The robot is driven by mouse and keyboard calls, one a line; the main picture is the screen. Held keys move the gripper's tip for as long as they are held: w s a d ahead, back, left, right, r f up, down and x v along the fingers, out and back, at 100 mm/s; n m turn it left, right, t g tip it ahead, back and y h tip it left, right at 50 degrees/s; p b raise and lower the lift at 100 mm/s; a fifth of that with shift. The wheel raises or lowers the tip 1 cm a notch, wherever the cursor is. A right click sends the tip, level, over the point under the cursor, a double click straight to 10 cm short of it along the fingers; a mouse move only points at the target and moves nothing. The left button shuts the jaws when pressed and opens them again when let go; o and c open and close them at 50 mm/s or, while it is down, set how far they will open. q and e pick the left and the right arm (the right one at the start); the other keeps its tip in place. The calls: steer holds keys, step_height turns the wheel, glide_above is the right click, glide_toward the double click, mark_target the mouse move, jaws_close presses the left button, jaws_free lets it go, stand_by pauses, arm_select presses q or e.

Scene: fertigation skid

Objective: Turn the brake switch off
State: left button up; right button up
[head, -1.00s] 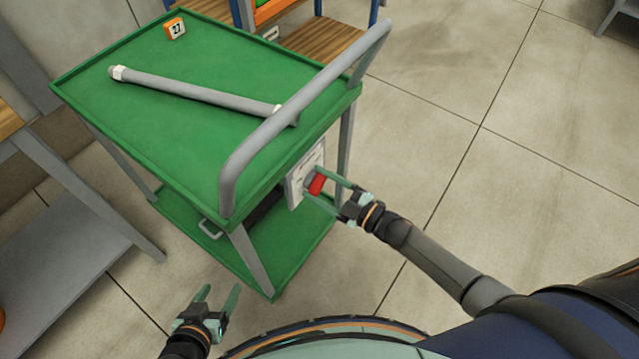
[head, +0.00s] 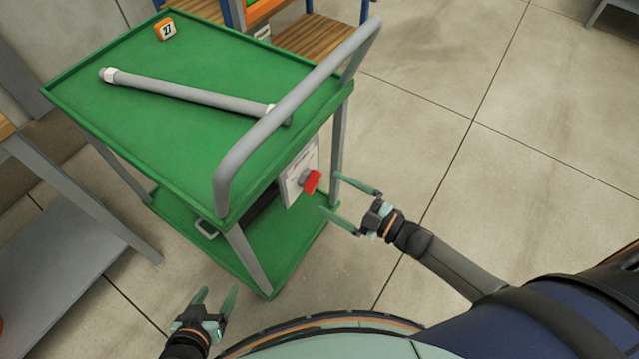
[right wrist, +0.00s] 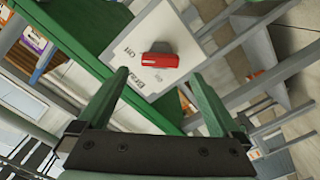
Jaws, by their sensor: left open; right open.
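The brake switch is a red knob (head: 312,181) on a pale panel (head: 294,187) at the handle end of the green cart. My left gripper (head: 216,296) is open and empty, low in front of the cart, away from the switch.
The green cart (head: 120,60) has a grey push handle (head: 290,105) above the panel. A grey pipe (head: 190,92) and an orange block marked 27 (head: 165,30) lie on its top. A grey shelf (head: 70,235) stands at left.

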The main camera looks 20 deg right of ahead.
arm_select(q)
steer(key=shift+w+r, duration=0.15)
steer(key=shift+w, duration=0.15)
arm_select(e)
steer(key=v, duration=0.6)
arm_select(q)
steer(key=shift+a, duration=0.1)
arm_select(e)
steer(key=shift+s, duration=0.15)
arm_select(q)
steer(key=s+a+r+y+p, duration=0.1)
steer(key=s+a+r+p, duration=0.1)
steer(key=r+p, duration=0.6)
steer(key=a+p, duration=0.1)
steer(key=p, duration=0.3)
steer(key=shift+a+r+n, duration=0.25)
steer(key=shift+r+n, duration=0.05)
arm_select(e)
steer(key=s+a+r+m+g+h, duration=0.2)
steer(key=s+r+m+h, duration=0.1)
steer(key=m, duration=0.4)
steer(key=s+a+r+m+g+h, duration=0.2)
steer(key=s+r+m+g+h, duration=0.1)
steer(key=s+m+h, duration=0.2)
steer(key=shift+s+m+h, duration=0.4)
steer(key=shift+s+m, duration=0.2)
steer(key=shift+m, duration=0.6)
